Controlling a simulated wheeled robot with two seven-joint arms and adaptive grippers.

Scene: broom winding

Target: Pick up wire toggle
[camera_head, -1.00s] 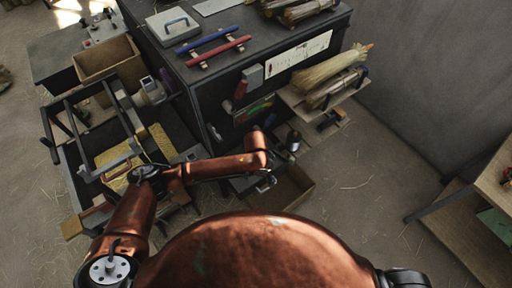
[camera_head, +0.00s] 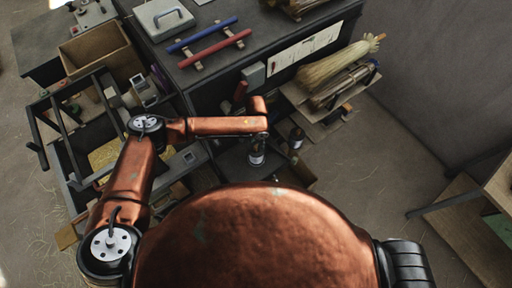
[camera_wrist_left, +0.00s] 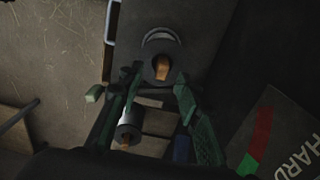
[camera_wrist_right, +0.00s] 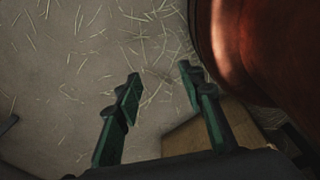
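In the left wrist view, a dark spool-like cylinder with a pale crescent rim carries an orange-brown wooden toggle (camera_wrist_left: 161,68). It lies just ahead of and between the green fingers of my left gripper (camera_wrist_left: 156,82), which is open. I cannot tell if a finger touches it. A second dark cylinder (camera_wrist_left: 129,127) with a brown end lies nearer the palm side of the picture. In the head view, my left wrist hangs beside the black cabinet and its fingers are hard to make out. My right gripper (camera_wrist_right: 160,76) is open and empty above the straw-strewn floor.
The black cabinet (camera_head: 205,90) carries blue and red bars (camera_head: 201,35). A shelf with broom straw bundles (camera_head: 335,65) juts from its side. A dark cylinder (camera_head: 296,138) stands below.

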